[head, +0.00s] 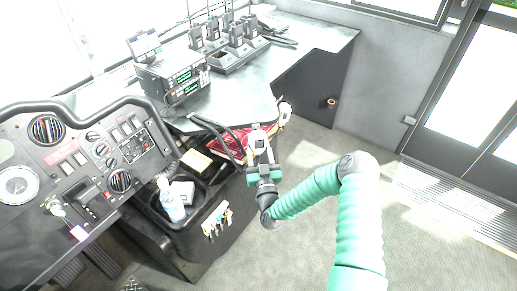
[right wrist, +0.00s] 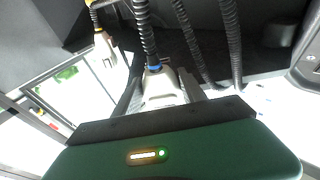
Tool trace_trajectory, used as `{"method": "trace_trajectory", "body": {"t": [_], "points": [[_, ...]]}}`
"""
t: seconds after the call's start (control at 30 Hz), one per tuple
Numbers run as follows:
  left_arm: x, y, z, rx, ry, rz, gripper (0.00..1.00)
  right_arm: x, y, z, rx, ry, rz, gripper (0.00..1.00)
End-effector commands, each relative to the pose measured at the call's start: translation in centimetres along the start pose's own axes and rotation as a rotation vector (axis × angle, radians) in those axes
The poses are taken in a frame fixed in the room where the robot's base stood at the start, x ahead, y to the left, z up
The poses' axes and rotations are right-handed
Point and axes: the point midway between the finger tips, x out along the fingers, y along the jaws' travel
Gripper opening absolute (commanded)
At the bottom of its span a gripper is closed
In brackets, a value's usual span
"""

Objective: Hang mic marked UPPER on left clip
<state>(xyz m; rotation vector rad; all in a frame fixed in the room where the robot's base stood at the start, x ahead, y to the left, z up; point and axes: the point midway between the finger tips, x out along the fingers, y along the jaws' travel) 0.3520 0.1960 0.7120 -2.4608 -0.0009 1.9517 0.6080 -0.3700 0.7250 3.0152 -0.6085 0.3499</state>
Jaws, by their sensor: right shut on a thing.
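My right gripper (head: 261,162) is shut on a pale microphone (head: 259,142) beside the desk's front corner. In the right wrist view the held mic (right wrist: 163,88) has a black coiled cord and a blue band at its cord end. Part of it is hidden behind my gripper. A second pale mic (head: 285,112) is at the desk edge, right of the held one. In the right wrist view this second mic (right wrist: 105,47) has a yellow band and hangs apart from the held one. No UPPER marking is readable, and I cannot make out the left clip. My left gripper is not in view.
Stacked radios (head: 172,82) and several handheld radios in a charger (head: 232,55) stand on the desk (head: 235,98). Below are a red item (head: 229,146), a bottle (head: 171,203) in the console, and keys (head: 215,222). Black coiled cords (right wrist: 185,40) hang near my gripper. The floor (head: 300,240) is clear.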

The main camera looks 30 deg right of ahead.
Motion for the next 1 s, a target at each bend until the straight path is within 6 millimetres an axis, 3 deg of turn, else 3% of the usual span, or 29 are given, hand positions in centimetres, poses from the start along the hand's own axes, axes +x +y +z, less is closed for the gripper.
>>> {"method": "trace_trajectory", "body": {"t": [1.0], "points": [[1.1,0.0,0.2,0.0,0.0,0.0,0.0,-0.4,0.0,1.8,0.0,0.001,-0.001,0.16]]}}
